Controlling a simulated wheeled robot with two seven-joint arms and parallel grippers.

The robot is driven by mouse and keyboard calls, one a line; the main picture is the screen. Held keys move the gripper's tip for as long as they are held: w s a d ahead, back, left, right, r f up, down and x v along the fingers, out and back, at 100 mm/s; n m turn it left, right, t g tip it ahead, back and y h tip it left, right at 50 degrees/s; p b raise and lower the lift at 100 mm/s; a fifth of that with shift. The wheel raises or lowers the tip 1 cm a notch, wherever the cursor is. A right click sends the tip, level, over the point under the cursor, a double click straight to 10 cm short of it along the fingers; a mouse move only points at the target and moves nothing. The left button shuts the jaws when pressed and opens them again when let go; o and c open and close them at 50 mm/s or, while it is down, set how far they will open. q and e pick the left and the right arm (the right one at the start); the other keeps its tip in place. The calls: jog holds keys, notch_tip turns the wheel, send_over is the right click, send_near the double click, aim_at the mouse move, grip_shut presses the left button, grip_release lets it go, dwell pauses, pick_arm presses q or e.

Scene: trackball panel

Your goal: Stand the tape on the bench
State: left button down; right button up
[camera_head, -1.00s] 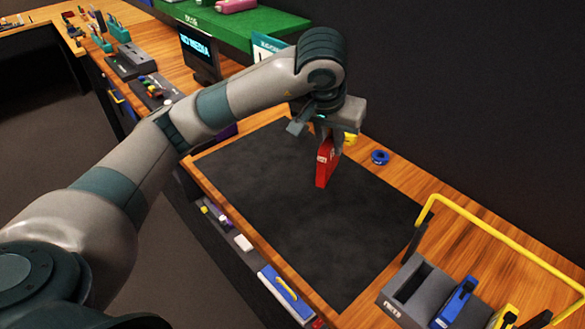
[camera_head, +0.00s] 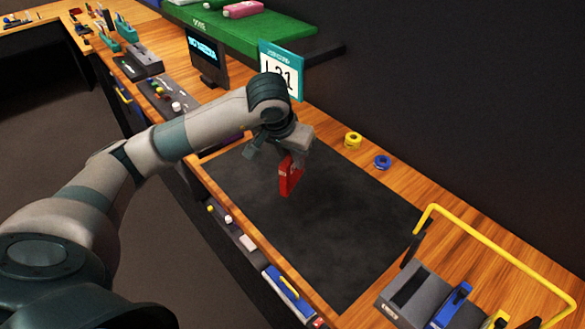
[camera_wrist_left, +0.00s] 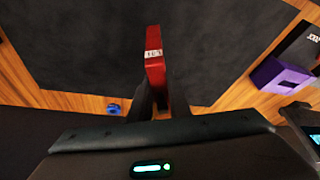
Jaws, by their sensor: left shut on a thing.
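The tape is a red, flat, box-shaped cartridge (camera_head: 290,178) with a small white label. My left gripper (camera_head: 291,158) is shut on its upper part and holds it upright over the dark mat. I cannot tell from the head view whether its lower edge touches the mat. In the left wrist view the red tape (camera_wrist_left: 154,58) stands out between the fingers (camera_wrist_left: 155,98), label towards the camera. The wooden bench (camera_head: 445,210) runs around the mat (camera_head: 330,220). My right gripper is not in view.
A yellow roll (camera_head: 352,140) and a blue roll (camera_head: 382,162) lie behind the mat. A sign (camera_head: 281,72) and a screen (camera_head: 204,53) stand behind my arm. Most of the mat is clear.

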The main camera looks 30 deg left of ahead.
aim_at(293, 170)
pick_arm(q)
jog(key=shift+f+p, duration=0.6)
jog(key=shift+f, duration=0.25)
jog(key=shift+f+p, duration=0.4)
jog(key=shift+f, duration=0.7)
jog(key=shift+f, duration=0.15)
jog(key=c, duration=1.7)
grip_release()
jog(key=shift+o, duration=0.2)
